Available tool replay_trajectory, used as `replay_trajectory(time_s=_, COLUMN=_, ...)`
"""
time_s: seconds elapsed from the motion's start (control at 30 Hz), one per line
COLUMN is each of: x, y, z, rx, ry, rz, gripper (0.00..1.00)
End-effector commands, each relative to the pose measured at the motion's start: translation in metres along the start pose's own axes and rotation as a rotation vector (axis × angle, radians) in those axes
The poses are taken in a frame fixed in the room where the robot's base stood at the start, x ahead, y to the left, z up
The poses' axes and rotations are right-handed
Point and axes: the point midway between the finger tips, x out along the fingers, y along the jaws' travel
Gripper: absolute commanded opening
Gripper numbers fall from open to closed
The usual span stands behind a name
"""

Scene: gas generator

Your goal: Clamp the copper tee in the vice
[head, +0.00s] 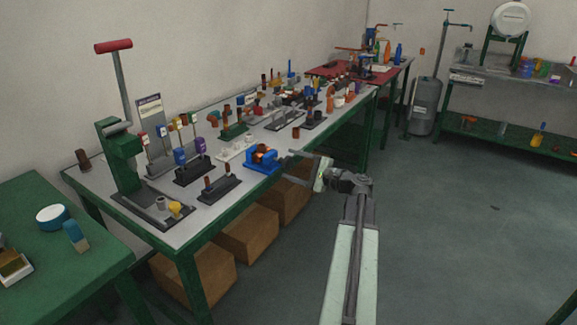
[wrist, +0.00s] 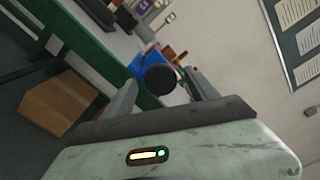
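The blue vice (head: 263,161) stands at the front edge of the long grey-topped bench in the head view. An orange-brown piece that looks like the copper tee (head: 263,149) sits in or on its jaws; I cannot tell how tightly. My gripper (head: 289,165) is just right of the vice, with its fingers spread and pointing at it. In the wrist view the vice (wrist: 149,62) shows beyond my open fingers (wrist: 162,95). A dark round knob (wrist: 160,80) on the vice's near side appears between them, and hides part of the vice. Copper (wrist: 168,53) shows behind the knob. My fingers hold nothing.
Racks, fittings and a green lever press (head: 121,155) crowd the bench (head: 188,225). Cardboard boxes (head: 247,235) stand beneath it. A green table (head: 90,195) is at the left. The floor (head: 450,230) to the right is clear.

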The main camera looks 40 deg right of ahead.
Motion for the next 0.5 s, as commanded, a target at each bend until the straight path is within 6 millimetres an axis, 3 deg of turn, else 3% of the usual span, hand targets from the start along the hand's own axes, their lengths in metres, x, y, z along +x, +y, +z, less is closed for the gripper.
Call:
replay_trajectory(time_s=0.37, x=0.0003, y=-0.0002, z=0.0004, rx=-0.010, ry=-0.001, rz=-0.001, gripper=0.67)
replay_trajectory(time_s=0.5, x=0.0003, y=-0.0002, z=0.0004, rx=-0.202, ry=-0.001, rz=-0.001, gripper=0.67)
